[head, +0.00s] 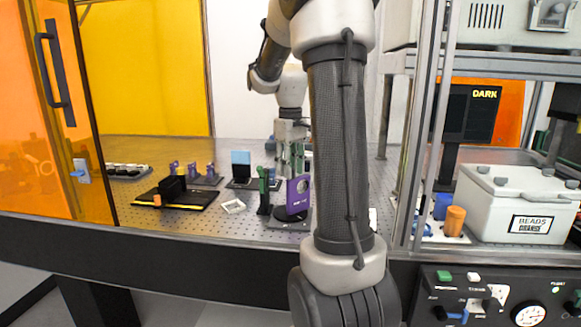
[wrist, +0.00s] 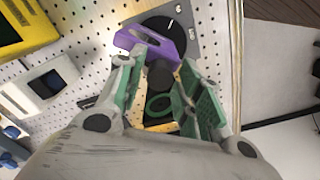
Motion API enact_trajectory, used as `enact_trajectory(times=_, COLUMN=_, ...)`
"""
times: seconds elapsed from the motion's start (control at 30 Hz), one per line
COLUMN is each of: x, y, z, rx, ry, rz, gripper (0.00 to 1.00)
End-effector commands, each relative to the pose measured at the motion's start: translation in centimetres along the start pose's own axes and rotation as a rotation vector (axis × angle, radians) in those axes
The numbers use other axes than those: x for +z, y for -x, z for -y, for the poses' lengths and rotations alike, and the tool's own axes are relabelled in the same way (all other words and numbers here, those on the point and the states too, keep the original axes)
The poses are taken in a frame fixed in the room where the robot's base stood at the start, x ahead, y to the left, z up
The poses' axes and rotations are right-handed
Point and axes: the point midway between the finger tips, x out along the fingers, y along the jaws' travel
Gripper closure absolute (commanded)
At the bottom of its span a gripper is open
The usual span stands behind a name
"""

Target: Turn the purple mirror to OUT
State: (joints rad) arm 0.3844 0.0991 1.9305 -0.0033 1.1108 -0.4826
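In the wrist view the purple mirror (wrist: 172,36) lies just beyond my fingertips, on a black disc with a white line on a grey plate. My gripper (wrist: 158,78) is open, its green-padded fingers apart. A dark round part shows between the fingertips; I cannot tell whether they touch it. In the head view my gripper (head: 291,150) is above and behind the mirror. I cannot read an OUT mark.
A green mount (head: 264,195) stands just left of the mirror; a green ring (wrist: 158,104) shows between my fingers. A white frame (head: 233,206), a black block (head: 172,189) and smaller purple mounts (head: 192,170) are farther left. A white bead box (head: 512,205) stands right, past a post.

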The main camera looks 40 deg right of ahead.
Motion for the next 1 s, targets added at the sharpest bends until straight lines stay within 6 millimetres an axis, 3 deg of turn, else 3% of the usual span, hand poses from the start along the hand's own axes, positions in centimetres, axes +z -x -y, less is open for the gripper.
enact_trajectory(times=0.03, x=0.0, y=0.01, z=0.0, rx=0.0, ry=0.0, rz=0.0, gripper=0.8)
enact_trajectory(times=0.17, x=0.0, y=0.02, z=0.0, rx=0.0, ry=0.0, rz=0.0, gripper=1.0)
enact_trajectory(times=0.57, x=0.0, y=0.04, z=-0.01, rx=0.0, ry=-0.062, rz=0.0, gripper=1.0)
enact_trajectory(times=1.0, x=-0.01, y=0.06, z=0.0, rx=0.001, ry=-0.396, rz=0.001, gripper=1.0)
